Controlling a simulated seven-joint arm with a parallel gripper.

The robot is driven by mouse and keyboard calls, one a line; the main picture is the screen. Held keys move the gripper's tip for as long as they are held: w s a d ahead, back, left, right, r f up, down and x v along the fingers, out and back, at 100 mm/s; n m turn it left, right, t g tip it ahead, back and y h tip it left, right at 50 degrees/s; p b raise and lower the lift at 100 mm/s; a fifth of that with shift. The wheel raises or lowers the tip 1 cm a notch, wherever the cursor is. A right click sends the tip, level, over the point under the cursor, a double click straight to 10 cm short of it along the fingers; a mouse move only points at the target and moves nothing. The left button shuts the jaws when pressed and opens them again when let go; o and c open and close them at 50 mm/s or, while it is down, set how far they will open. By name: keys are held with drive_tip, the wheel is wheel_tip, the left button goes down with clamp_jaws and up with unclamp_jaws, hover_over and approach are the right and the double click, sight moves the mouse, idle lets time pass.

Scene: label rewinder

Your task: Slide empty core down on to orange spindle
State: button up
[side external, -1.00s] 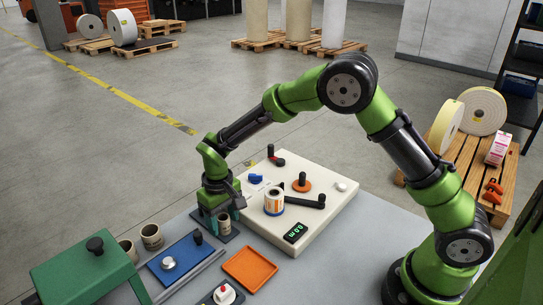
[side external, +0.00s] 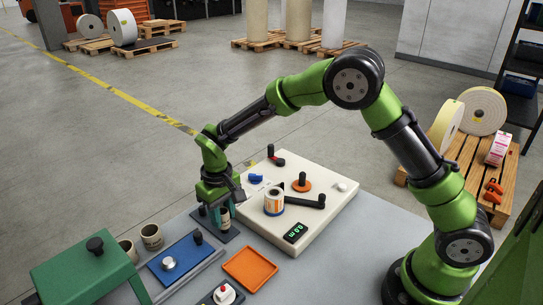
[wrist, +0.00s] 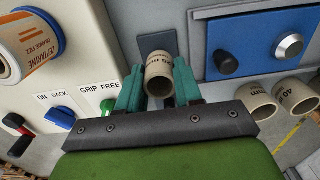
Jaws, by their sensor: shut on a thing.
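My gripper (wrist: 160,95), with teal fingers, is shut on an empty tan core (wrist: 159,72). The core also shows between the fingers in the side view (side external: 225,212), just above a dark pad (side external: 228,235) at the left edge of the cream machine. Part of the core is hidden by the fingers. The orange spindle (side external: 302,186) is an orange disc with a black post, standing bare on the machine top, to the right of and behind my gripper. It is not visible in the wrist view.
A label roll (side external: 273,203) with a blue base stands on the cream machine (side external: 328,215), between my gripper and the orange spindle. A black bar (side external: 308,200) lies beside it. Several other cores (side external: 152,237) stand left. An orange tray (side external: 250,268) is in front.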

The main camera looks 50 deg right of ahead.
drive_tip(key=shift+r, duration=2.5)
drive_tip(key=shift+w+d+r, duration=0.1)
drive_tip(key=shift+w+d, duration=0.05)
drive_tip(key=shift+d, duration=0.25)
drive_tip(key=d+r+m, duration=0.3)
drive_tip(key=d+r, duration=0.2)
drive_tip(key=d, duration=0.7)
drive_tip(key=m, duration=0.3)
approach(303, 173)
drive_tip(key=shift+f, duration=4.75)
